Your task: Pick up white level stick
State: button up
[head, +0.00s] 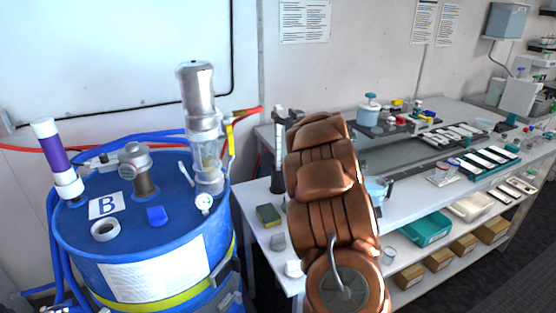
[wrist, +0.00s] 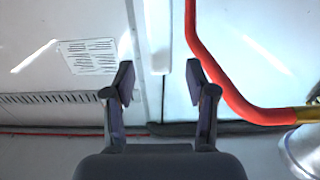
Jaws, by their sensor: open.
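A slim whitish upright stick, which looks like the white level stick (head: 279,147), rises from a dark base at the left end of the bench in the head view. In the head view my gripper (head: 287,114) is a small dark shape near the stick's top, largely hidden by my brown arm. I cannot tell the remaining distance.
A blue drum (head: 90,240) with a metal pump (head: 197,95) and hoses stands at left. A red hose (wrist: 222,85) passes close to my right finger in the wrist view. A sponge (head: 268,215) lies on the white bench, and trays (head: 425,229) fill the shelf below.

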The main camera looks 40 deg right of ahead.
aim_at(279, 112)
jog(key=shift+p+x, duration=0.9)
jog(key=shift+x, duration=1.35)
jog(key=shift+w+f, duration=0.1)
jog(key=shift+w, duration=0.05)
jog(key=shift+c, duration=0.4)
grip_shut()
